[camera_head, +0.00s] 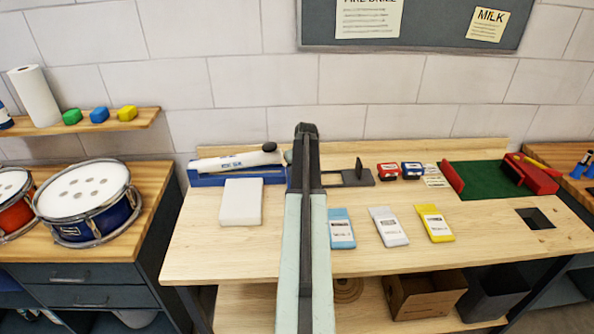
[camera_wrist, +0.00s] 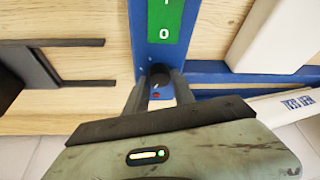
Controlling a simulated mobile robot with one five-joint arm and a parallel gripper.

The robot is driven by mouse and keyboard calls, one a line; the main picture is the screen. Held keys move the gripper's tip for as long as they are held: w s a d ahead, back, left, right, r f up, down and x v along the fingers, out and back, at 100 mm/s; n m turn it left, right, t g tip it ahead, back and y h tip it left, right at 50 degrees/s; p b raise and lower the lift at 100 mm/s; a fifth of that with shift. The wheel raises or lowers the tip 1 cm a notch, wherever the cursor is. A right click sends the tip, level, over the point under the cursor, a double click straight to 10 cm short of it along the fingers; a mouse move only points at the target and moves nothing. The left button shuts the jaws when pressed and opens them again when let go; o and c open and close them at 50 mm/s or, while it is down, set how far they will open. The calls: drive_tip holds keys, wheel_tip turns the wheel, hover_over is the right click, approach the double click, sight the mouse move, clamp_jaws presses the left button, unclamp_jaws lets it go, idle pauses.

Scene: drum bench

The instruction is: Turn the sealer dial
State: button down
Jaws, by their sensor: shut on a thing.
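The blue sealer (camera_head: 205,181) stands at the back left of the wooden bench, with a long white lever lying along it. In the wrist view, its blue end (camera_wrist: 141,45) carries a green panel (camera_wrist: 166,20) with white marks. The small dark dial (camera_wrist: 158,73) sits just below that panel, partly covered by the fingers. My gripper (camera_wrist: 160,82) is shut on the dial, one finger on each side. A small red mark shows between the fingers. In the head view my arm hides the dial and the sealer's right end.
A white block (camera_head: 241,202) lies in front of the sealer. A dark-framed device (camera_head: 360,178) stands right of my arm. Blue, white and yellow packets (camera_head: 435,222) lie in front. A green mat (camera_head: 480,185) is at the right.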

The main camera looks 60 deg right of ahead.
drive_tip(key=shift+w+a+m+g+h, duration=0.1)
drive_tip(key=shift+m+g+h, duration=0.2)
drive_tip(key=shift+m, duration=0.8)
drive_tip(key=shift+w+a+m+g+h, duration=0.15)
drive_tip(key=shift+m+g, duration=0.25)
drive_tip(key=shift+m, duration=0.7)
drive_tip(key=shift+s, duration=0.15)
drive_tip(key=shift+f, duration=0.1)
drive_tip(key=c, duration=1.1)
unclamp_jaws()
drive_tip(key=shift+d, duration=0.1)
drive_tip(key=shift+r, duration=0.25)
drive_tip(key=p+v, duration=0.7)
drive_tip(key=shift+r, duration=0.15)
